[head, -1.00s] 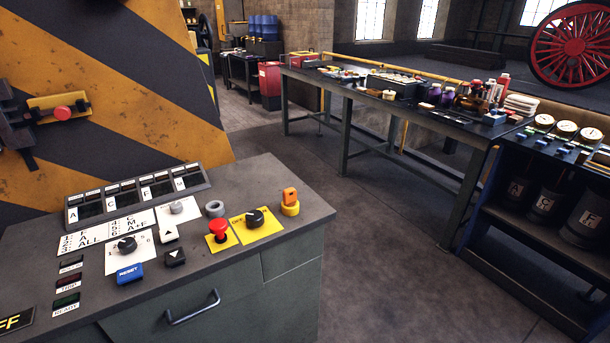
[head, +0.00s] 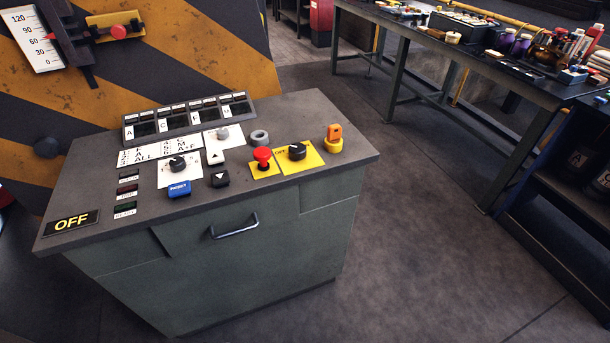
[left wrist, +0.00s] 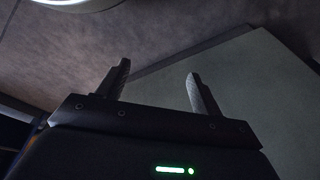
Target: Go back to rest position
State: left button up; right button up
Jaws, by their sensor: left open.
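My left gripper (left wrist: 158,85) is open and empty in the left wrist view, its two fingers apart over dark floor and a grey-green panel (left wrist: 270,95). Neither gripper shows in the head view. The control desk (head: 290,240) stands in front of me there. On its top are a red mushroom button (head: 262,156), a black rotary switch (head: 297,151) on a yellow plate, a blue reset button (head: 179,189) and an orange key-like piece (head: 334,134).
A yellow-and-black striped panel (head: 190,60) with a gauge (head: 40,40) rises behind the desk. A long workbench (head: 400,40) with bottles and tools stands at the back right. A dark shelf unit (head: 560,230) is at the right edge. The floor (head: 430,230) between is clear.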

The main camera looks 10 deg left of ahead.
pick_arm(q)
jog(key=s+a+f, duration=0.2)
jog(key=s+f, duration=0.6)
jog(key=f, duration=0.1)
jog(key=s+a+f+g, duration=0.1)
jog(key=s+a+f, duration=0.1)
jog(key=s+f, duration=0.7)
jog(key=shift+s+f+g, duration=0.2)
jog(key=shift+f+g, duration=0.1)
jog(key=shift+f, duration=0.05)
